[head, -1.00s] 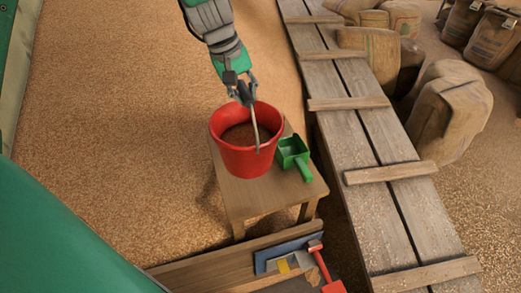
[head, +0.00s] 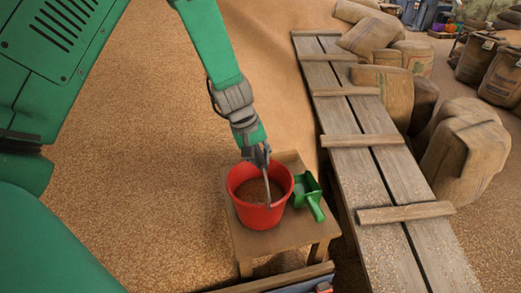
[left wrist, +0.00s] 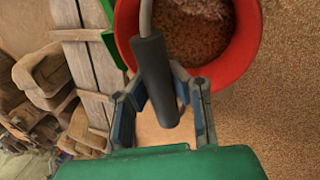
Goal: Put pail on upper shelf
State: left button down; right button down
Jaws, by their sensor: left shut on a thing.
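A red pail (head: 258,215) filled with brown grain stands upright on a small wooden stool (head: 240,236) in the head view. My left gripper (head: 256,155) is above the pail, shut on its raised handle. In the left wrist view the gripper (left wrist: 165,100) has its fingers on either side of the dark handle grip (left wrist: 154,75), with the red pail (left wrist: 245,45) beyond. I cannot tell whether the pail's base is clear of the stool. No upper shelf can be made out. My right gripper is not in view.
A green scoop (head: 309,195) lies beside the pail on the stool. A plank walkway (head: 380,165) with cross battens runs along the right. Several sacks (head: 465,150) stand beyond it. Loose grain (head: 130,190) covers the floor at left.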

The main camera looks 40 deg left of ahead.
pick_arm(q)
jog(key=shift+w+d+f, duration=0.1)
jog(key=shift+w+f, duration=0.05)
jog(key=shift+f, duration=0.1)
jog(key=shift+d, duration=0.25)
jog(key=c, duration=1.6)
grip_release()
jog(key=shift+a, duration=0.1)
jog(key=shift+a, duration=0.1)
